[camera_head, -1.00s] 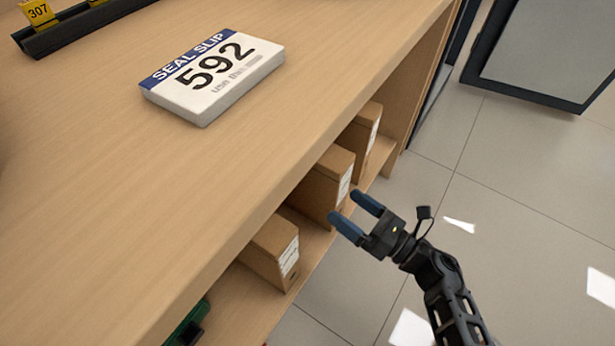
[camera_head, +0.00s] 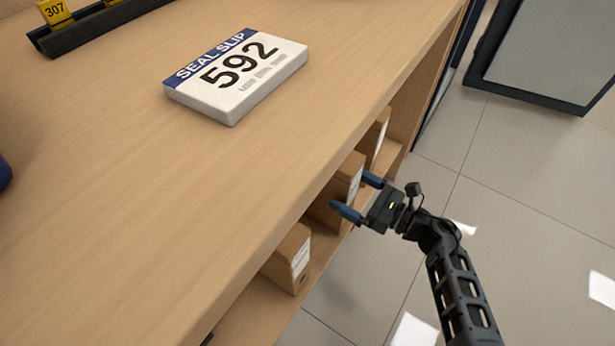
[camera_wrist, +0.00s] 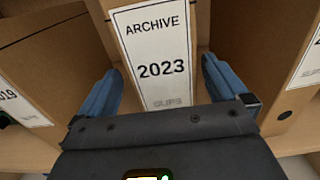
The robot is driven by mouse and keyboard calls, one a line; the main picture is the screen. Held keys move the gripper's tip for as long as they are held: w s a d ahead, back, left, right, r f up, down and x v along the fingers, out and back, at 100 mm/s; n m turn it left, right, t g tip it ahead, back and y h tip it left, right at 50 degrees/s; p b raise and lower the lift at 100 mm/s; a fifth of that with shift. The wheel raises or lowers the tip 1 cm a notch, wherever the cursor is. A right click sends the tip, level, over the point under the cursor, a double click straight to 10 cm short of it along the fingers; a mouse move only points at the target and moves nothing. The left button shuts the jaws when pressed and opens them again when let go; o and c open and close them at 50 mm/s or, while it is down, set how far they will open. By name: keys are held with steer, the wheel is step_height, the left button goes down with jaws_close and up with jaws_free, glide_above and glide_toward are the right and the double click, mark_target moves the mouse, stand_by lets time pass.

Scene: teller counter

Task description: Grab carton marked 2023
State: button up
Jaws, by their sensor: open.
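The carton marked 2023 (camera_wrist: 180,25) is brown, with a white "ARCHIVE 2023" label facing my wrist camera. It stands upright at the centre of the wrist view, and in the head view it is the middle carton (camera_head: 344,172) on the shelf under the counter. My gripper (camera_head: 358,196) is open in front of it. In the wrist view its blue fingers (camera_wrist: 165,85) lie to the left and right of the label's lower part. Whether they touch the carton cannot be told. The carton's back is hidden by the countertop.
A carton with a label ending in "019" (camera_wrist: 45,60) stands left and another carton (camera_wrist: 262,50) stands right, both close by. The countertop (camera_head: 120,190) overhangs the shelf and bears a seal slip block (camera_head: 235,78). The floor (camera_head: 530,180) at right is open.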

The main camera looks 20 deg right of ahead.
steer(key=shift+b+x, duration=0.75)
steer(key=shift+x, duration=1.95)
steer(key=shift+d+r, duration=0.15)
steer(key=shift+d, duration=0.05)
steer(key=c, duration=1.8)
steer(key=shift+w+r, duration=0.1)
steer(key=shift+r, duration=0.05)
